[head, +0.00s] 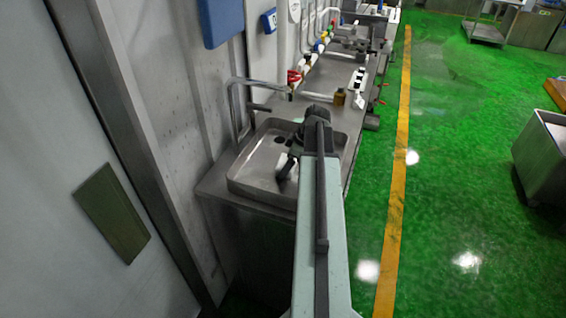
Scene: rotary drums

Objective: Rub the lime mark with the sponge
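A steel sink (245,190) is set into the counter ahead of me. My arm reaches forward over its right side. My gripper (286,170) is over the basin, pointing down and to the left. It is small and partly hidden by my arm, so I cannot tell whether it is open or holds anything. A pale patch (283,158) shows by the gripper in the basin; I cannot tell whether it is the lime mark. I cannot make out a sponge.
A tap (238,110) stands at the sink's back left. A small brown bottle (339,97) and a white item (359,79) are on the counter beyond. A dark green panel (112,213) is on the left wall. The green floor to the right is clear up to a grey bin (540,165).

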